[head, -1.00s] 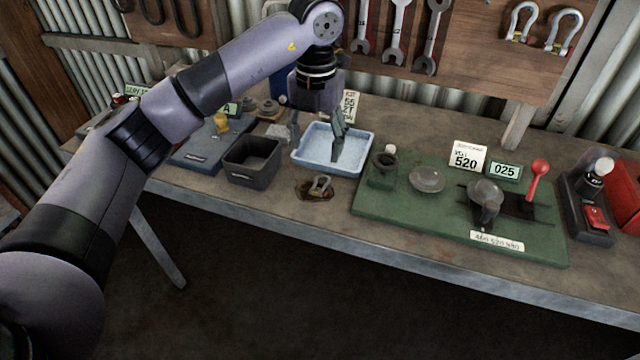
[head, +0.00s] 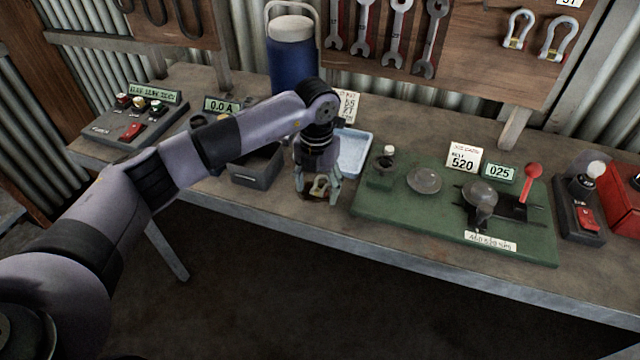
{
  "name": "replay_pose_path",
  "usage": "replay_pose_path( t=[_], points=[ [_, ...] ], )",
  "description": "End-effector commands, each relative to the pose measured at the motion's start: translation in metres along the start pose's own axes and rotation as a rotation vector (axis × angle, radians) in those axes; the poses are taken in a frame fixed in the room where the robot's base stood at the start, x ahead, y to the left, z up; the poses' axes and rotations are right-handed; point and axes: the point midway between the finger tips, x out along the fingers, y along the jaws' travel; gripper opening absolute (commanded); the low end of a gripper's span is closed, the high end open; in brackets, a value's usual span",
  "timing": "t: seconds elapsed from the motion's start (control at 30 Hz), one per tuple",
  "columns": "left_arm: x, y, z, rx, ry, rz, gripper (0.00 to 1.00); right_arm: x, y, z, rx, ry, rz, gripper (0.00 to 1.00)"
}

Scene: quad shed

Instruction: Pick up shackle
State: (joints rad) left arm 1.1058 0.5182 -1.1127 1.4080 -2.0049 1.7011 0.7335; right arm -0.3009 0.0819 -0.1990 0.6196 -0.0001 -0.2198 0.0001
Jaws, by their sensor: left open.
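The shackle (head: 320,186) is a small metal piece on the bench near its front edge, in front of the light blue tray (head: 355,153). My left gripper (head: 319,196) points down over it with its fingers open, one on each side of the shackle. Whether the fingers touch it cannot be told. The gripper and wrist hide part of the shackle and much of the tray. My right gripper is not in view.
A dark open box (head: 257,170) stands left of the gripper. A green board (head: 440,232) with metal dishes and a red-knobbed lever lies to the right. A blue canister (head: 290,62) stands behind. Two larger shackles (head: 540,38) hang on the wall board.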

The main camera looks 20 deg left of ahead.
Motion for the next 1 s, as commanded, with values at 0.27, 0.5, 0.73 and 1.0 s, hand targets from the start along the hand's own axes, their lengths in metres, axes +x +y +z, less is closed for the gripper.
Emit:
replay_pose_path(
  t=[0.27,0.5,0.73,1.0],
  points=[
    [0.0001,-0.0001,0.0,0.0,0.0,0.0,0.52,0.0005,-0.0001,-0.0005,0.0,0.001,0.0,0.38],
    [-0.0001,-0.0001,0.0,0.0,0.001,0.0,0.36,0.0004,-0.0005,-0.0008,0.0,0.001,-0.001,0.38],
    [-0.0002,-0.0001,0.0,0.0,0.001,0.0,0.2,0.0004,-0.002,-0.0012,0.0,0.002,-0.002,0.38],
    [-0.0004,-0.0001,0.0001,0.0,0.0,-0.001,0.09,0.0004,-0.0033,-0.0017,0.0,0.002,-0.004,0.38]
  ],
)
